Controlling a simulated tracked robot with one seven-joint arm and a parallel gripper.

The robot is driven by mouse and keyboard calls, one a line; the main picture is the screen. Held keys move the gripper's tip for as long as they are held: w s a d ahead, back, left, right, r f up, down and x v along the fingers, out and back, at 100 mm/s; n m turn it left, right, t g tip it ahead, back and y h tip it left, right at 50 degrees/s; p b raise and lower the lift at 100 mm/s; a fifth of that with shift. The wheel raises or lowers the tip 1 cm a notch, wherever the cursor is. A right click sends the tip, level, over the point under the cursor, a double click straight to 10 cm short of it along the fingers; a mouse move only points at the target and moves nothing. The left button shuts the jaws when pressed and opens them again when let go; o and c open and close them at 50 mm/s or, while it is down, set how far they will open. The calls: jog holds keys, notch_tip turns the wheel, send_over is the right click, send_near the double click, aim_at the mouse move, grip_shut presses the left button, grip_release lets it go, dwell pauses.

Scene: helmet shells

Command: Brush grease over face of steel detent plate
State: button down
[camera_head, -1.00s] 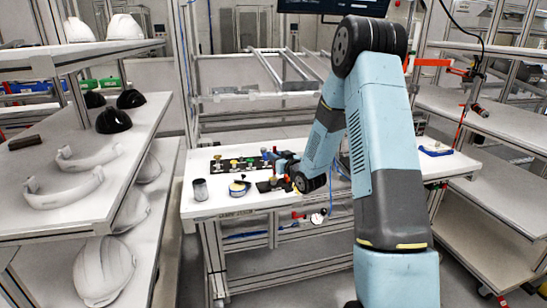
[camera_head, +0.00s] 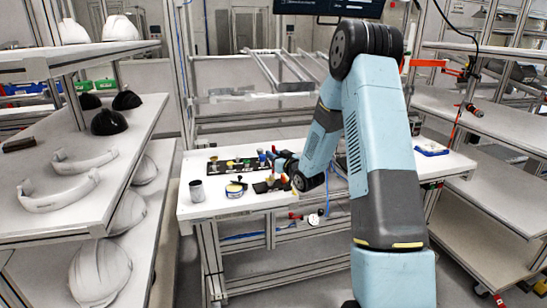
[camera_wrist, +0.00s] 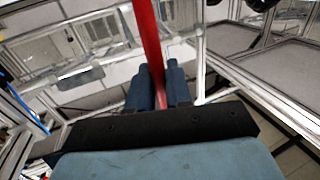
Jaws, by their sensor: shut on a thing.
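My gripper (camera_wrist: 158,88) is shut on a red rod-like handle (camera_wrist: 148,35) in the wrist view. The handle stands up between the two blue fingers and runs out of the top of the picture; I cannot see any bristles. A small round tin with blue and yellow (camera_head: 235,189) is in front of the strip. I cannot make out the steel detent plate for certain; my arm hides part of the bench.
A grey cylinder (camera_head: 197,190) stands at the bench's left. Small dark pieces (camera_head: 262,186) lie near my wrist. A blue tray (camera_head: 431,149) is at the right end. Shelves with helmet shells (camera_head: 100,272) stand left; a mostly clear shelf unit (camera_head: 500,125) stands right.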

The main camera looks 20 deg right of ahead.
jog(key=shift+w+a, duration=0.1)
jog(key=shift+w, duration=0.45)
jog(key=shift+w+a, duration=0.2)
jog(key=shift+a, duration=0.1)
jog(key=shift+a, duration=0.3)
jog(key=shift+a, duration=0.35)
jog(key=shift+s+a, duration=0.2)
jog(key=shift+s, duration=0.15)
dwell(0.3)
jog(key=shift+s+a, duration=0.1)
jog(key=shift+s, duration=0.2)
jog(key=shift+s, duration=0.35)
jog(key=shift+s+d, duration=0.3)
jog(key=shift+d, duration=0.5)
dwell(0.3)
